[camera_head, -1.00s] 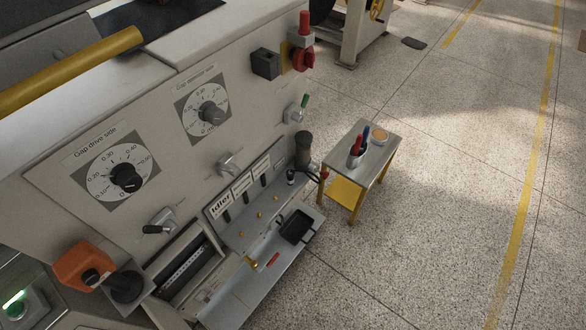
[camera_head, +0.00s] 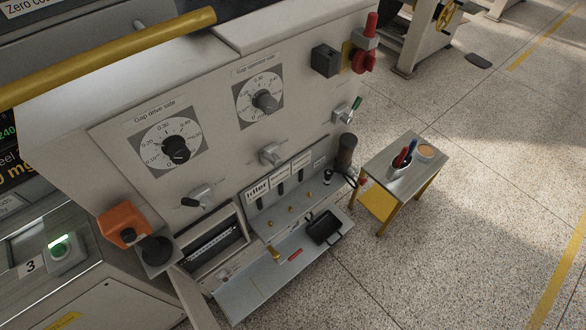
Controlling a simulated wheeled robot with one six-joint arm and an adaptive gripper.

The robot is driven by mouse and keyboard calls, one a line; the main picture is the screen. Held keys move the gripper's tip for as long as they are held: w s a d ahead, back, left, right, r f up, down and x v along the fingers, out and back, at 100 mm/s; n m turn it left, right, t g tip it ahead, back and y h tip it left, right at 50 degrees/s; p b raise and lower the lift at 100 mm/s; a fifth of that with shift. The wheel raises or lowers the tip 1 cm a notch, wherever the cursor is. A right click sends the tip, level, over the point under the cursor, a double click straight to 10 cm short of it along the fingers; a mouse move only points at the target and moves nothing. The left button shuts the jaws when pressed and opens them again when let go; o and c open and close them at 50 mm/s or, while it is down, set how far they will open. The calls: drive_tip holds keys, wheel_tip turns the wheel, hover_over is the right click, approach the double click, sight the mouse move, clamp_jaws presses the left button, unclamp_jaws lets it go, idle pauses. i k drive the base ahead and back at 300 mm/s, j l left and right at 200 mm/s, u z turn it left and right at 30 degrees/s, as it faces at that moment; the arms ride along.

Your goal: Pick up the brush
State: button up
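I cannot make out the brush for certain. A small cup (camera_head: 399,170) on the little metal side table (camera_head: 421,154) holds a red-handled and a blue-handled item; what they are is too small to tell. A short yellowish item (camera_head: 275,253) and a small red item (camera_head: 295,255) lie on the machine's low grey shelf (camera_head: 248,285), beside a black tray (camera_head: 322,228). My gripper is not in view.
The large pale machine with dials (camera_head: 176,149) and levers fills the left and middle. An orange box (camera_head: 122,225) juts out at lower left, and a yellow rail (camera_head: 110,48) crosses the upper left. Open speckled floor (camera_head: 470,240) lies to the right.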

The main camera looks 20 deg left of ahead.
sight(404, 153)
drive_tip(key=i+l, duration=0.15)
drive_tip(key=i, duration=0.3)
drive_tip(key=i+l+u, duration=0.15)
drive_tip(key=i, duration=0.35)
drive_tip(key=i+l, duration=0.2)
drive_tip(key=i, duration=0.25)
drive_tip(key=j+u, duration=0.05)
